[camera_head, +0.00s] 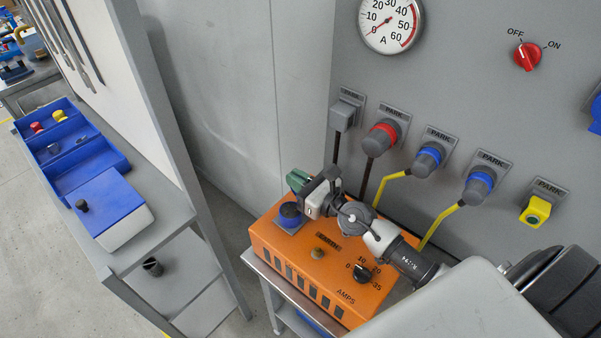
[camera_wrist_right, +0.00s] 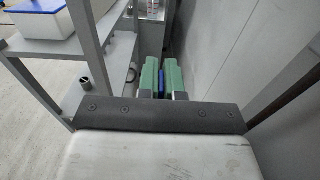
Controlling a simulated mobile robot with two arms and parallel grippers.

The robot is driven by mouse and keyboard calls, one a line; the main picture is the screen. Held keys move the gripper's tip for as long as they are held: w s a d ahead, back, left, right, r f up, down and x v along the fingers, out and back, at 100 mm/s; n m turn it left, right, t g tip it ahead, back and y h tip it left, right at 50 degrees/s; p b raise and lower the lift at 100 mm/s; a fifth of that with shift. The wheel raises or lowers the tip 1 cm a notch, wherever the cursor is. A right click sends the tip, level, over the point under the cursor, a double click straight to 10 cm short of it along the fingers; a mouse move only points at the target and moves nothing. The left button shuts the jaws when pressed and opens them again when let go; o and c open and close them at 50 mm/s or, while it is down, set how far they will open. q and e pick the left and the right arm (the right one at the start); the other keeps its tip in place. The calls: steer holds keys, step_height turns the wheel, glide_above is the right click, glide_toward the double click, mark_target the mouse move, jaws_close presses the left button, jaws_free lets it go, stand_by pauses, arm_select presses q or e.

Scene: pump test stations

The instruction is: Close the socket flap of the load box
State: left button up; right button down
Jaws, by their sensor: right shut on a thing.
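The orange load box (camera_head: 335,262) stands on a small grey cart below the panel. A blue round socket (camera_head: 290,212) on a grey plate sits at its far left corner. My right gripper (camera_head: 298,181) reaches across the box from the right, with its green fingertips just behind the socket. In the right wrist view a narrow blue piece (camera_wrist_right: 161,83) shows between the green fingers (camera_wrist_right: 162,78). It looks like the socket flap, but most of it is hidden. My left gripper is not in view.
Parked plugs hang on the grey panel (camera_head: 480,110), with yellow cables (camera_head: 440,225) running down behind the box and my right arm. A black knob (camera_head: 362,273) stands up on the box top. Left is a shelf with a blue bin (camera_head: 95,157).

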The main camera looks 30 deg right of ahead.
steer(key=shift+s+a+n, duration=0.2)
steer(key=shift+a+n, duration=0.3)
steer(key=shift+n, duration=0.4)
steer(key=shift+p, duration=0.3)
steer(key=c, duration=1.3)
jaws_free()
steer(key=b+v, duration=0.4)
steer(key=v, duration=0.6)
steer(key=shift+s+d, duration=0.15)
steer(key=shift+s, duration=0.2)
